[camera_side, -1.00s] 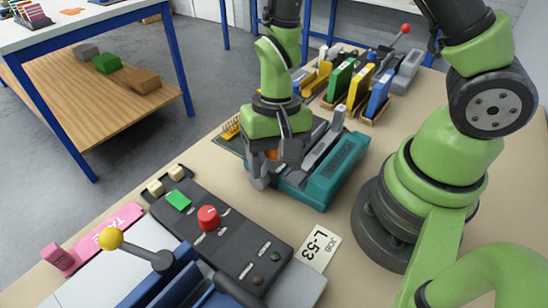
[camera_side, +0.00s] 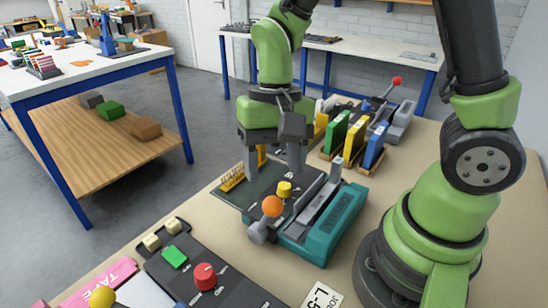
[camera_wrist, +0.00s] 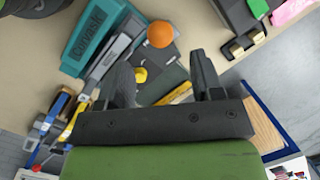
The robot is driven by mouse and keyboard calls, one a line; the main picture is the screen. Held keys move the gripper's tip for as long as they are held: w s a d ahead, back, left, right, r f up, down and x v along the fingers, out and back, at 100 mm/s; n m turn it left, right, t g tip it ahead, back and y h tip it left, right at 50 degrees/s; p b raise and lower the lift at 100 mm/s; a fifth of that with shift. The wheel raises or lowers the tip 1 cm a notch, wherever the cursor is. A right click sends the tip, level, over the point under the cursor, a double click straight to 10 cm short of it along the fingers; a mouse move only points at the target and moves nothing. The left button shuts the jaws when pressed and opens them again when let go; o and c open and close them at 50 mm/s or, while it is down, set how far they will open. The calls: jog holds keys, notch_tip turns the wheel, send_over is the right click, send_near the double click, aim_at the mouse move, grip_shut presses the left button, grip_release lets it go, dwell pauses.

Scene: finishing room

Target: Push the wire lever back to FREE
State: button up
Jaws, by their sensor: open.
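A teal machine (camera_side: 335,212) stands on the bench with a dark grey bed (camera_side: 250,190) beside it. A lever with an orange ball knob (camera_side: 272,206) stands at its near end, on a grey hub (camera_side: 260,232). The knob shows in the wrist view (camera_wrist: 160,34) beyond my fingertips. A small yellow knob (camera_side: 284,189) sits on the machine, also in the wrist view (camera_wrist: 140,75). My gripper (camera_side: 273,168) is open and empty above the bed, fingers pointing down. The orange knob is clear of both fingers. I cannot read any FREE marking.
A dark control panel with a red button (camera_side: 205,276) and green button (camera_side: 174,257) lies in front. Upright yellow, green and blue pieces (camera_side: 355,137) and a red-knobbed lever (camera_side: 396,81) stand behind. A label card (camera_side: 322,296) lies on bare bench to the right.

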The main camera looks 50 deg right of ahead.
jog(key=shift+r, duration=0.2)
jog(key=shift+c, duration=0.3)
jog(key=shift+w+r, duration=0.1)
jog(key=shift+w, duration=0.05)
jog(key=c, duration=0.4)
jog(key=w+r+n, duration=0.2)
jog(key=shift+w+r+n, duration=0.2)
jog(key=shift+w+n, duration=0.1)
jog(key=shift+n, duration=0.1)
grip_shut()
jog(key=w+r+n+h, duration=0.1)
jog(key=w+r+n, duration=0.3)
jog(key=r, duration=0.1)
send_over(264, 221)
jog(key=w+d, duration=0.1)
jog(key=shift+w+d+f, duration=0.1)
jog(key=shift+f, duration=5.7)
